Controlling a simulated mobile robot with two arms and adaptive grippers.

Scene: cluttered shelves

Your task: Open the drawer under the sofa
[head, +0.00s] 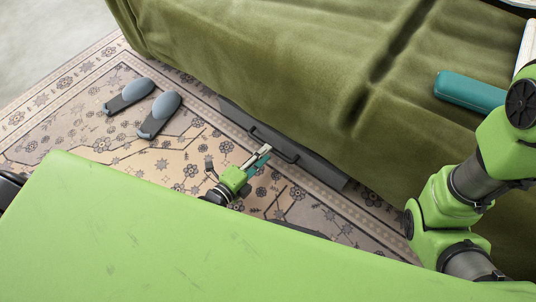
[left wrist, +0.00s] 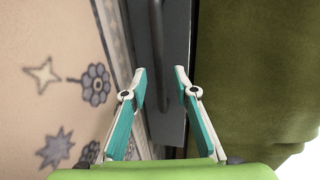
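The drawer (head: 318,169) is a low dark grey front along the bottom edge of the green sofa (head: 255,55). It looks close to flush with the sofa. Its dark bar handle (head: 285,153) shows near my left gripper (head: 264,153), which is low over the rug. In the left wrist view, my left gripper (left wrist: 161,75) has its two teal-and-white fingers apart. The handle (left wrist: 158,45) runs lengthwise through the gap between the fingertips, in front of the drawer face (left wrist: 177,35). I cannot tell whether a finger touches it. My right gripper is out of view.
A pair of grey-blue slippers (head: 160,112) lies on the patterned rug (head: 75,125) at left. A teal case (head: 470,93) rests on the sofa at right. My own green body covers the lower left. Open rug lies in front of the drawer.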

